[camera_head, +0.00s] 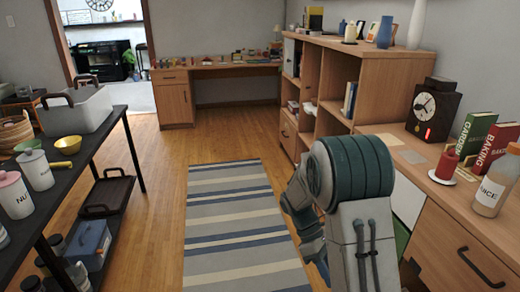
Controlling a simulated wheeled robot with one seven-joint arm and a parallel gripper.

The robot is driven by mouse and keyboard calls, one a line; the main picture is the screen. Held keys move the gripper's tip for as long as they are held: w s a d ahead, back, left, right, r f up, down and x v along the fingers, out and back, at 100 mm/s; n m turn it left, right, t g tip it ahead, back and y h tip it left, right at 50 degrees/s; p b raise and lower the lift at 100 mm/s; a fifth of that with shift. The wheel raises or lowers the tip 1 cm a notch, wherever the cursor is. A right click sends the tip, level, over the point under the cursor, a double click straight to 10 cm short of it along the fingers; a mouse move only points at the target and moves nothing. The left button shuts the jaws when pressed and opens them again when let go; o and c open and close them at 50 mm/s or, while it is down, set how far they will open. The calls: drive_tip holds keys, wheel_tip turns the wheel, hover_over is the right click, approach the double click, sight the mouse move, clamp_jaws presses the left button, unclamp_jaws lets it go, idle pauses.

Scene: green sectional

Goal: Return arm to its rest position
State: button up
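My arm (350,200) shows at the lower right of the head view, a grey and dark green limb. It is bent, with its lower links pointing down and to the left over the floor beside the right-hand cabinet. My gripper is not visible; the far end of the arm is hidden behind its own links and cut off by the bottom of the picture. I cannot see whether it holds anything.
A striped rug (235,215) lies on open wood floor ahead. A dark table (100,150) with a grey bin (75,110) stands at left. The right cabinet (450,230) bears a clock (432,108), a red candle (446,163), books (473,133) and a juice bottle (495,185).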

drive_tip(key=s+a+r+m+t+y+p, duration=0.1)
drive_tip(key=s+r+m+t+p, duration=0.2)
drive_tip(key=r, duration=0.7)
drive_tip(key=s+a+r+m+t+y+p, duration=0.1)
drive_tip(key=s+r+m+t+y+p, duration=0.1)
drive_tip(key=s+r+m+p, duration=0.3)
drive_tip(key=s+a+r+m+t+y+p, duration=0.1)
drive_tip(key=s+r+m+t+p, duration=0.3)
drive_tip(key=r, duration=1.2)
drive_tip(key=s+m+y+p, duration=0.1)
drive_tip(key=p, duration=0.3)
drive_tip(key=shift+s+r+t, duration=0.15)
drive_tip(key=shift+r+t, duration=0.15)
drive_tip(key=shift+r, duration=0.1)
